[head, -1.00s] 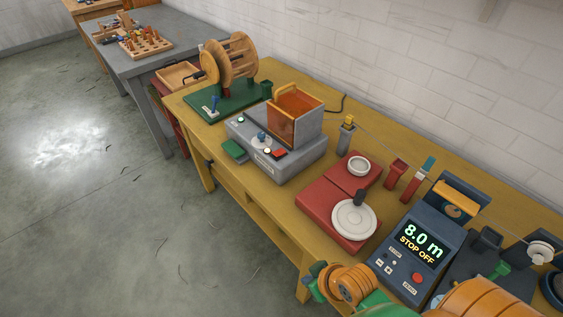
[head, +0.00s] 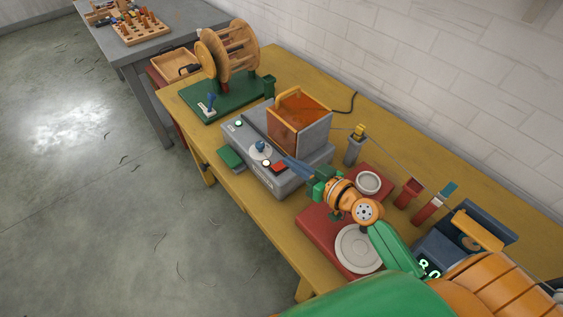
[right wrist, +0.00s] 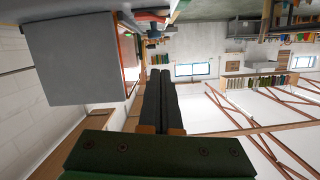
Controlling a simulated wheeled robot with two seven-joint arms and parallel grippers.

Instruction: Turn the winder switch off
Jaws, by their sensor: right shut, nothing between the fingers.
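The grey winder box (head: 265,178) stands on the wooden bench, with an orange see-through cover (head: 298,106) on top. Its front panel carries a blue switch lever (head: 260,146) on a pale round plate, a green lamp (head: 238,123), a white lamp (head: 266,163) and a red button (head: 279,167). My right gripper (head: 288,162) is shut and empty, right of the blue lever and close to the red button; contact cannot be told. In the right wrist view its dark fingers (right wrist: 160,75) lie together, beside the grey housing (right wrist: 72,60). My left gripper is not in view.
A red scale (head: 318,226) with round white pans lies under my right arm. A thread guide post (head: 354,147) stands right of the winder. Floor space is clear in front.

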